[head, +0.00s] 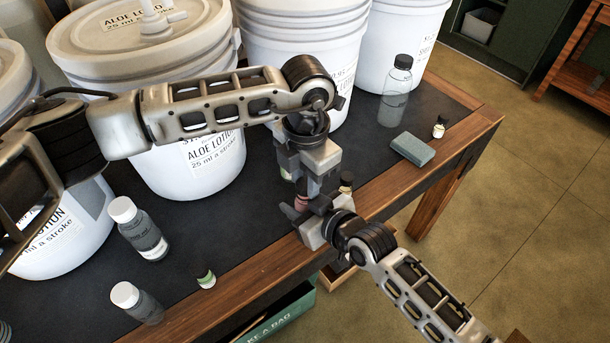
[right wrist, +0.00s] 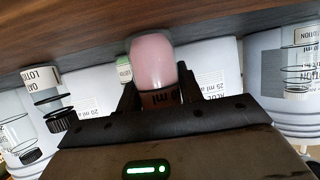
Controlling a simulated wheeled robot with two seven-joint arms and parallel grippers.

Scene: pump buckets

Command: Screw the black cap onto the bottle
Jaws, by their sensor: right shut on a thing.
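A small bottle with pink contents (head: 301,203) is at the table's front edge, mostly hidden in the head view. My right gripper (head: 311,214) is shut on it. In the right wrist view the rounded pink bottle (right wrist: 153,60) with a dark label sits between the right gripper's fingers (right wrist: 158,88); its other end is hidden. My left gripper (head: 310,184) points down just above and beside the right one. Its fingertips are mostly hidden, so I cannot tell its opening. I cannot make out a loose black cap. A dark-topped small bottle (head: 346,181) shows just right of the grippers.
White pump buckets (head: 190,150) fill the table's back.

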